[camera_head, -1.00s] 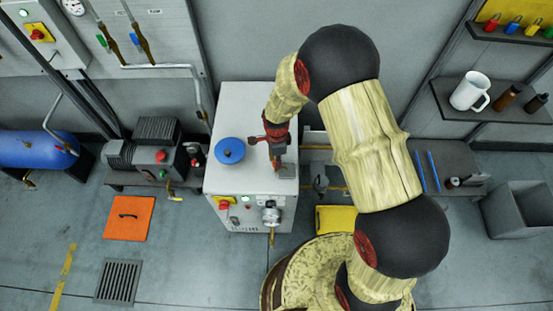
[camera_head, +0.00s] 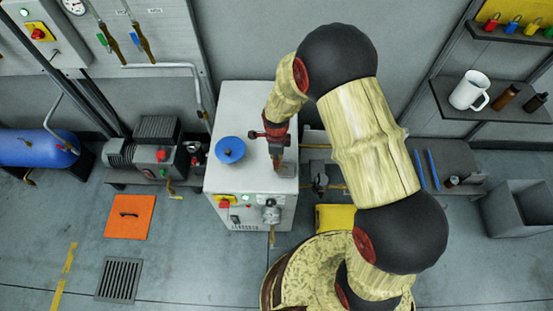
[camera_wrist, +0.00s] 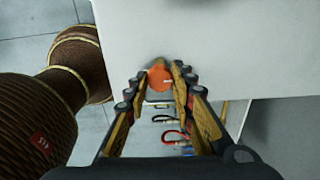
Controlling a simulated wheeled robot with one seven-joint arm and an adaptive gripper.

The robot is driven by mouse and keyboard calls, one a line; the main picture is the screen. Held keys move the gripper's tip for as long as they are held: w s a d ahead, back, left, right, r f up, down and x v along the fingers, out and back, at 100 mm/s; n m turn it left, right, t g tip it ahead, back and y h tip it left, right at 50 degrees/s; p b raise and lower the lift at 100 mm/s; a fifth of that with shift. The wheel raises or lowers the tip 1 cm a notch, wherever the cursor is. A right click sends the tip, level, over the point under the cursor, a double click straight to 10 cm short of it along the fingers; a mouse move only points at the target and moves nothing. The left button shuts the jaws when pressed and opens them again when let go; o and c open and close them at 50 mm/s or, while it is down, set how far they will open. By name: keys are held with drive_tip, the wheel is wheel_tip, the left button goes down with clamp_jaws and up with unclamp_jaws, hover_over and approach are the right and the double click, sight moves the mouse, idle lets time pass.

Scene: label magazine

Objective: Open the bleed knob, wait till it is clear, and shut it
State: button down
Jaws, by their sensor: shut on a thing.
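An orange round knob (camera_wrist: 159,78) sits between my fingertips in the wrist view, against the pale surface of the white cabinet (camera_wrist: 200,40). I take it for the bleed knob. My gripper (camera_wrist: 158,84) is shut on it. In the head view my gripper (camera_head: 277,164) points down over the right part of the top of the white cabinet (camera_head: 240,95). There the knob is hidden by the gripper. I cannot tell from these frames how far the knob is turned, and I see no flow from it.
A blue round cap (camera_head: 230,150) stands on the cabinet top, left of my gripper. The cabinet front carries a red button (camera_head: 223,204) and a metal regulator (camera_head: 271,213). A pump (camera_head: 150,153) stands left. A shelf with a white mug (camera_head: 468,91) is at right.

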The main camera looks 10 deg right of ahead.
drive_tip(key=c, duration=1.5)
unclamp_jaws()
drive_tip(key=shift+r, duration=0.1)
wheel_tip(320, 180, up, 12)
